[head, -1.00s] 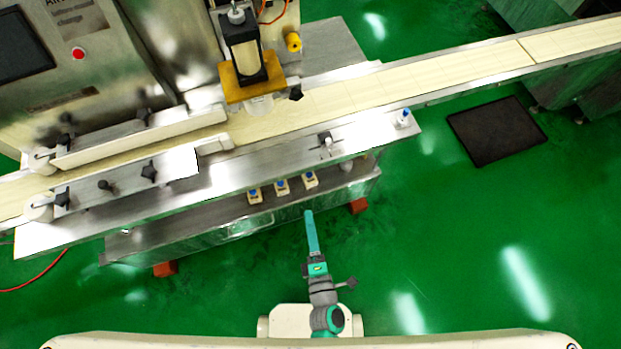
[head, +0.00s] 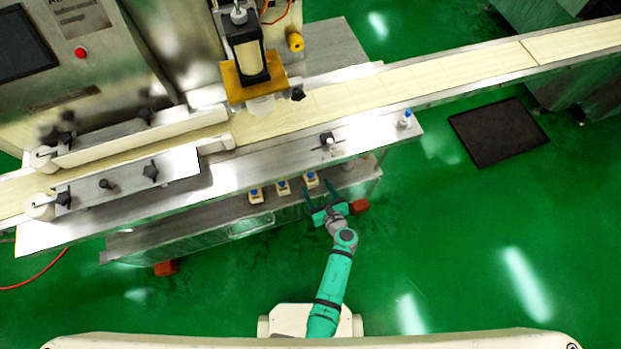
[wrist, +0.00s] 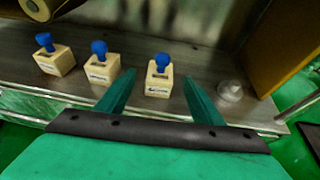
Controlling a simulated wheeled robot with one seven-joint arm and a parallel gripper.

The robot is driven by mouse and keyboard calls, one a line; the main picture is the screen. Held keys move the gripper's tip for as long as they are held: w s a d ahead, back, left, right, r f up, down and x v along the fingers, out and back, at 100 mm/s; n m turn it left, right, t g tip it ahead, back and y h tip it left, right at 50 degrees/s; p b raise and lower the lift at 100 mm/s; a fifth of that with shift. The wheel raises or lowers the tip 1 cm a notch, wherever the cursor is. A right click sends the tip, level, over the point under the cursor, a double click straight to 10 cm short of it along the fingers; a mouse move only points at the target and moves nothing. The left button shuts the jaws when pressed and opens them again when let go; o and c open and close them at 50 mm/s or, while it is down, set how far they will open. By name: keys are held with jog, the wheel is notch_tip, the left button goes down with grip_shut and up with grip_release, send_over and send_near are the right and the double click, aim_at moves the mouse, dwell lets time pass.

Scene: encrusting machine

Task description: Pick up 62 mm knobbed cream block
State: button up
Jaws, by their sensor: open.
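Three cream blocks with blue knobs stand upright in a row on the machine's lower metal shelf. In the wrist view they are the left block (wrist: 54,60), the middle block (wrist: 101,73) and the right block (wrist: 158,83); the head view also shows the left one (head: 256,196), the middle one (head: 283,188) and the right one (head: 312,181). Their front labels are too small to read, so I cannot tell which is 62 mm. My gripper (head: 319,186) is open and empty. In the wrist view, the right block appears between its two fingers, apart from them.
A small clear round piece (wrist: 230,91) sits on the shelf (wrist: 200,112) right of the blocks. A brown panel (wrist: 284,45) rises at the right. The conveyor (head: 400,86) runs above the shelf. Green floor is open at the right, around a dark mat (head: 497,132).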

aim_at(312, 180)
jog(key=x, duration=0.6)
jog(key=shift+d+f, duration=0.1)
jog(key=shift+f, duration=0.05)
jog(key=shift+w+a+f, duration=0.25)
jog(key=shift+w, duration=0.15)
jog(key=shift+d, duration=0.1)
jog(key=c, duration=1.2)
